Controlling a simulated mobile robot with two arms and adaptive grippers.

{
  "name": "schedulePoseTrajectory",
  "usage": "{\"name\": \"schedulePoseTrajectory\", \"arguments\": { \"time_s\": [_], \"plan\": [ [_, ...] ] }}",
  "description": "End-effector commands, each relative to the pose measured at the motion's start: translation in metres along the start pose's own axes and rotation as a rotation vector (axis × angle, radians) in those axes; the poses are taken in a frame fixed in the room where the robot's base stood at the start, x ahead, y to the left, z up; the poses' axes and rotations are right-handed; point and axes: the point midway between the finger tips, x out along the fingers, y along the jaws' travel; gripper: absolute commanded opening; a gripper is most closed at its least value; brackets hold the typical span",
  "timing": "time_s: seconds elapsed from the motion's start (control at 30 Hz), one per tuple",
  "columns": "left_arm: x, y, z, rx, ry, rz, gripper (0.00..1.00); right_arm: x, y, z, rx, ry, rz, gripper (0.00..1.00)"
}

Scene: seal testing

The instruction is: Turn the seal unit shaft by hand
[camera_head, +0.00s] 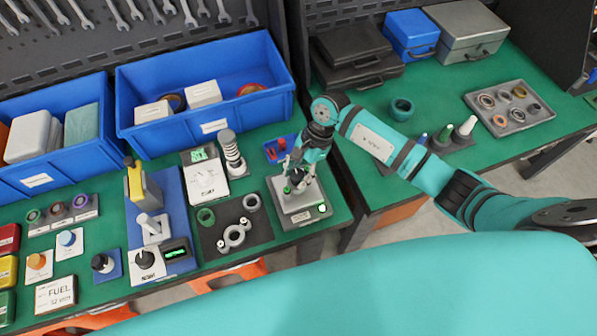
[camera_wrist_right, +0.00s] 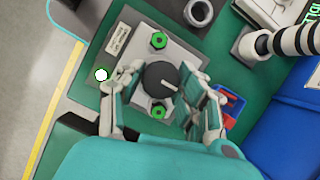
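The seal unit (camera_head: 305,218) is a grey block with a labelled plate on the green bench. In the right wrist view, the seal unit (camera_wrist_right: 185,50) carries a dark round shaft hub (camera_wrist_right: 158,76) with a pale pointer, and green nuts on either side. My right gripper (camera_head: 299,181) is over the unit, pointing down. In the right wrist view, the fingers of my right gripper (camera_wrist_right: 160,75) flank the hub closely on both sides; whether they press on it is unclear. In the head view the gripper hides most of the hub. My left gripper is not in view.
A dark mat (camera_head: 257,230) with metal rings lies left of the unit. A small blue tray (camera_head: 270,151) with red parts sits behind it. A striped cylinder (camera_head: 232,157) stands nearby. Blue bins (camera_head: 270,110) line the back. The bench's front edge is close.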

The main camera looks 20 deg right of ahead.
Motion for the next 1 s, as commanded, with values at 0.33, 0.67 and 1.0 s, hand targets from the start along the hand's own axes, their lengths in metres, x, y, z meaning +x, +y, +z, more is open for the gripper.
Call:
{"name": "schedulePoseTrajectory", "arguments": {
  "time_s": [0.33,0.67,1.0],
  "plan": [
    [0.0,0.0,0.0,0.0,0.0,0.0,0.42,0.0,0.0,0.0,0.002,0.0,-0.001,0.03],
    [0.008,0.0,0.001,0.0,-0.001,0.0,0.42,0.001,0.001,-0.001,0.06,0.002,-0.026,0.03],
    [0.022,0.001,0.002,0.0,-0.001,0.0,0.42,0.001,0.001,-0.001,0.205,0.001,-0.085,0.03]
  ]
}}
